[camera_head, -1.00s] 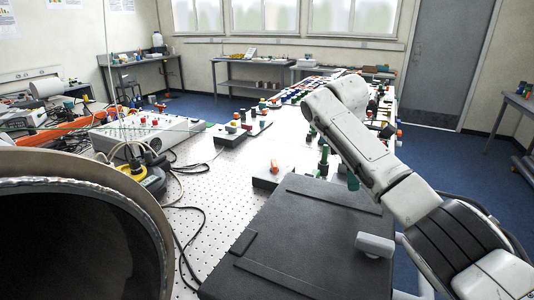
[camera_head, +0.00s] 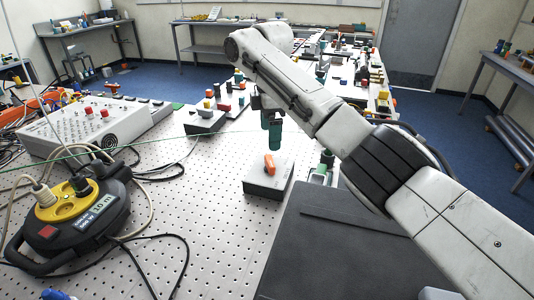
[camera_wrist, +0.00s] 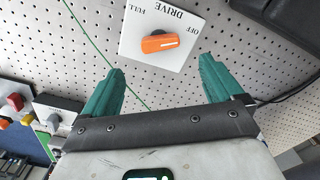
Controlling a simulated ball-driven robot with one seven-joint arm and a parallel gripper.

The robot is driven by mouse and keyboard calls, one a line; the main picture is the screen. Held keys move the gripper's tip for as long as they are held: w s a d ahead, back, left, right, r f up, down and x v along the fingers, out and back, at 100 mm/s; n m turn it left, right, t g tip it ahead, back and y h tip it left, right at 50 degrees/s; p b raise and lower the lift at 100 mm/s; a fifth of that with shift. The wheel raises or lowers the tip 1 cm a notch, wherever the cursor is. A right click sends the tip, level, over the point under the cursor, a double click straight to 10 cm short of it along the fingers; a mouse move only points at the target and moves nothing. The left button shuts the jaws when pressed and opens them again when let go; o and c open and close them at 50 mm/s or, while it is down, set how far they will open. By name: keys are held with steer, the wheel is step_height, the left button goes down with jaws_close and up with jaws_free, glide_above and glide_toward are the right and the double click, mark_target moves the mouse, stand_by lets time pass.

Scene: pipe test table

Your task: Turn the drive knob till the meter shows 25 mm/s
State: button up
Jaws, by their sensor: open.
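The drive knob (camera_wrist: 160,43) is an orange bar on a white plate lettered DRIVE, OFF and FULL (camera_wrist: 185,22) in the wrist view. In the head view the orange knob (camera_head: 269,165) stands upright on a low grey box (camera_head: 266,184) on the perforated table. My gripper (camera_head: 272,146) has green fingers and hangs just above the knob, apart from it. In the wrist view my gripper (camera_wrist: 162,75) is open, with the knob lying ahead of and roughly between the fingertips. I cannot make out the meter or its reading.
A black cable reel with a yellow top (camera_head: 66,207) stands at the left, with loose cables. A grey panel with red knobs (camera_head: 88,125) lies behind it. A dark flat case (camera_head: 335,240) lies at front right. A thin green line crosses the table.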

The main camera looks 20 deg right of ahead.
mark_target(270, 161)
step_height(270, 161, down, 9)
steer(key=shift+r+p, duration=0.15)
steer(key=shift+p, duration=0.15)
steer(key=c, duration=1)
steer(key=shift+c, duration=0.2)
